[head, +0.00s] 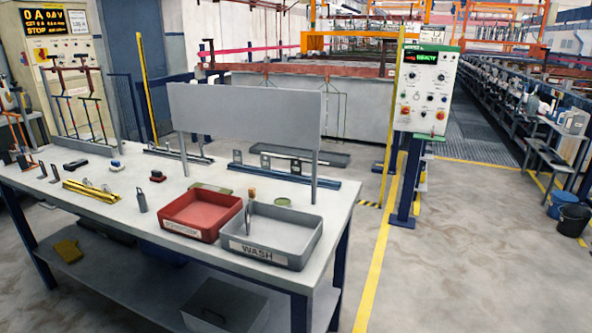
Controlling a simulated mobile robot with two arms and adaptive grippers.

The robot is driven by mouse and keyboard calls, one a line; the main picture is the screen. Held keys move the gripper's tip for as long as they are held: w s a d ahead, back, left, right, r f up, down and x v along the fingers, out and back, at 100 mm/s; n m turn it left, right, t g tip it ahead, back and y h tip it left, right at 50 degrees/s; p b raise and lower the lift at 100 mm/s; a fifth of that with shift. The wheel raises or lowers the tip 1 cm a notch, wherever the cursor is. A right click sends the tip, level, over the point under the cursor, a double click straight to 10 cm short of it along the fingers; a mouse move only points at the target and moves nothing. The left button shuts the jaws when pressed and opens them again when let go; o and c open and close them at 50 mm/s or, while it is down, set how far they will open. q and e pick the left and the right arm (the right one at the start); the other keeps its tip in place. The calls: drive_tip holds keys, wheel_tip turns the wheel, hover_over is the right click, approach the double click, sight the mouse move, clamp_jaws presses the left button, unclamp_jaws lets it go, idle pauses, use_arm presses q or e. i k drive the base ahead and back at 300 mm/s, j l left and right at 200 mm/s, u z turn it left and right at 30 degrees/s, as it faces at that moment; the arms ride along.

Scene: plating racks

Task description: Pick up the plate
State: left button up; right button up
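I cannot tell for sure which piece is the plate. Small grey flat pieces (296,167) stand upright at a dark rail near the back of the white-topped workbench (110,217). A dark grey upright piece (142,200) stands nearer the front, left of the red tray. A flat greenish piece (211,187) lies behind the red tray, partly hidden by it. Neither of my grippers shows in the head view.
A red tray (178,226) and a grey tray marked WASH (253,257) sit at the bench's right front; a brush-like tool stands between them. A large grey panel (245,112) rises on posts. A control box (424,88) stands beyond.

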sight(295, 169)
drive_tip(key=i+l+z, duration=0.35)
drive_tip(key=i+l, duration=0.2)
drive_tip(key=i+l+z, duration=0.35)
drive_tip(key=i+l, duration=0.25)
drive_tip(key=i+l+z, duration=0.4)
drive_tip(key=i, duration=0.25)
drive_tip(key=i+u, duration=0.75)
drive_tip(key=i+l+u, duration=0.2)
drive_tip(key=u, duration=0.2)
drive_tip(key=i+l+u, duration=0.5)
drive_tip(key=u, duration=0.35)
drive_tip(key=i+l+u, duration=0.15)
drive_tip(key=u, duration=0.3)
drive_tip(key=i+l+u, duration=0.15)
drive_tip(key=u, duration=0.3)
drive_tip(key=i+l+u, duration=0.1)
drive_tip(key=l+u, duration=0.2)
drive_tip(key=u, duration=0.15)
